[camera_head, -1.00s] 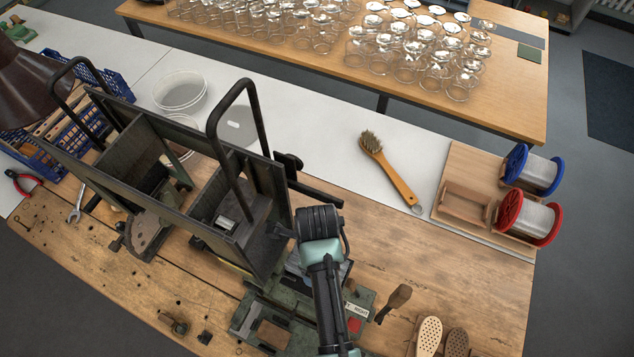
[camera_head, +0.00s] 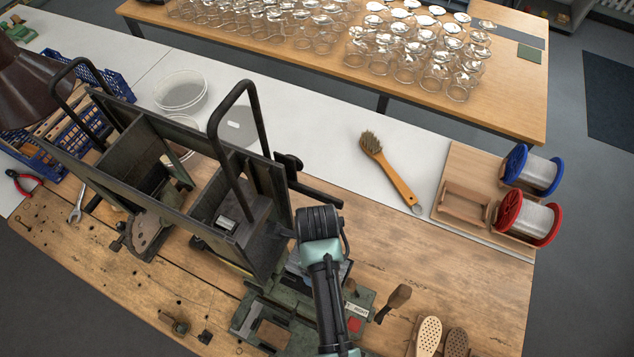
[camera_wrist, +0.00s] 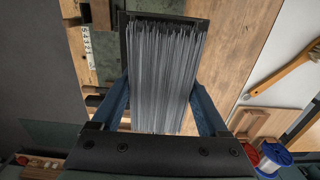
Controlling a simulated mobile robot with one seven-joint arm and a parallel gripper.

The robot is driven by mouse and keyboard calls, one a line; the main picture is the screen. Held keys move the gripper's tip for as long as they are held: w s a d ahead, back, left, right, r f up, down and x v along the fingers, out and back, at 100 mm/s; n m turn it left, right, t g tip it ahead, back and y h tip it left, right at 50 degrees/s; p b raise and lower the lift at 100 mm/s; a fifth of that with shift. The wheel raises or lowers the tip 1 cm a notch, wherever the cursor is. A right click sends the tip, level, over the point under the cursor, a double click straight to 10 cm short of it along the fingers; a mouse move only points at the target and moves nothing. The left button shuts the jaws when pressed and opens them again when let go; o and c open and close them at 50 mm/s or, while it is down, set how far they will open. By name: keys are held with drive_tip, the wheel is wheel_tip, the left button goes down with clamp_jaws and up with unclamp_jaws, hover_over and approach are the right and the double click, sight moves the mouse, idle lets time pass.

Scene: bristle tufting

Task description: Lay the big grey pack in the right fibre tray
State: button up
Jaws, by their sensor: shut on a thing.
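The big grey pack (camera_wrist: 160,75), a bundle of straight grey fibres, is between the two blue fingers of my gripper (camera_wrist: 160,92) in the wrist view. My gripper is shut on it. A dark frame or tray edge (camera_wrist: 203,30) shows around its far end; I cannot tell whether the pack touches it. In the head view, the dark metal rack has two open compartments; the right fibre tray (camera_head: 262,243) seems to be the right one, just left of my wrist. A small pale block (camera_head: 228,222) shows in it. My fingers and the pack are hidden there by my arm.
A tall black handle (camera_head: 247,88) rises over the right compartment. A green machine base (camera_head: 250,312) lies below my arm. A wooden brush (camera_head: 390,175) and wire spools (camera_head: 527,218) lie to the right. The wooden bench between them and my arm is mostly clear.

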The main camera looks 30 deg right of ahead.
drive_tip(key=shift+f+b, duration=0.45)
drive_tip(key=shift+f, duration=0.75)
idle(1.6)
drive_tip(key=o, duration=1.2)
drive_tip(key=shift+o, duration=0.2)
drive_tip(key=shift+r, duration=0.15)
drive_tip(key=shift+r+p, duration=0.45)
drive_tip(key=shift+r, duration=3.4)
